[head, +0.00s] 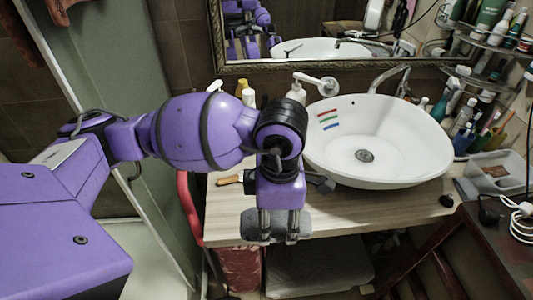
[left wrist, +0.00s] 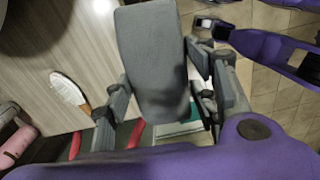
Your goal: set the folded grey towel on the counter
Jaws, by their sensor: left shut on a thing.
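The folded grey towel (left wrist: 155,60) is a flat, rounded-end pad held between the two fingers of my left gripper (left wrist: 160,98). In the head view my left gripper (head: 278,228) points down at the counter's front edge, with the towel (head: 256,230) across its fingertips. The wooden counter (head: 330,208) lies behind and beside it; it fills the left of the wrist view (left wrist: 60,45). Whether the towel touches the counter, I cannot tell. A purple part of my right arm with a dark end, seemingly my right gripper (left wrist: 213,27), shows at the wrist view's upper right.
A wooden-handled brush (head: 231,179) lies left of my left gripper. A clear box (head: 497,173) and bottles stand at the right. Bare counter shows in front of the basin.

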